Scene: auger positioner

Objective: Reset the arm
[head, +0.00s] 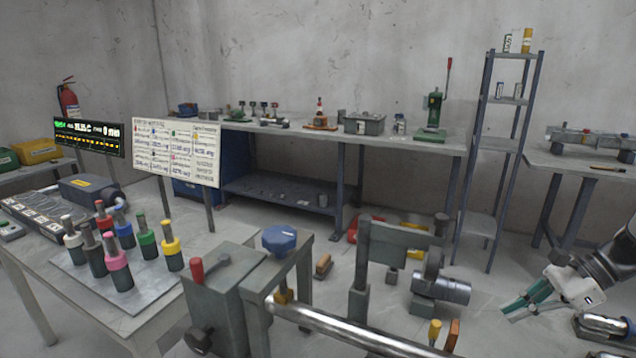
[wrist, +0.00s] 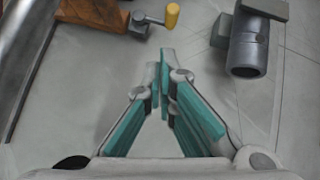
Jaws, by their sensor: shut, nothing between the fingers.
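My gripper (head: 524,305) is at the lower right in the head view, over the floor to the right of the grey machine parts. In the wrist view my gripper (wrist: 163,72) has its teal-padded fingers together at the tips. It is shut and holds nothing. The steel bar (head: 340,328) of the positioner runs along the bottom of the head view. A blue knob (head: 281,240) tops its grey frame (head: 262,296). A yellow-handled part (wrist: 172,15) and a grey cylinder (wrist: 247,55) lie beyond my fingertips in the wrist view, apart from them.
A table (head: 60,282) at left holds several coloured-collar tools (head: 146,240). A sign board (head: 178,150) stands behind it. A workbench (head: 400,141), a shelf rack (head: 487,150) and a side table (head: 560,160) line the wall.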

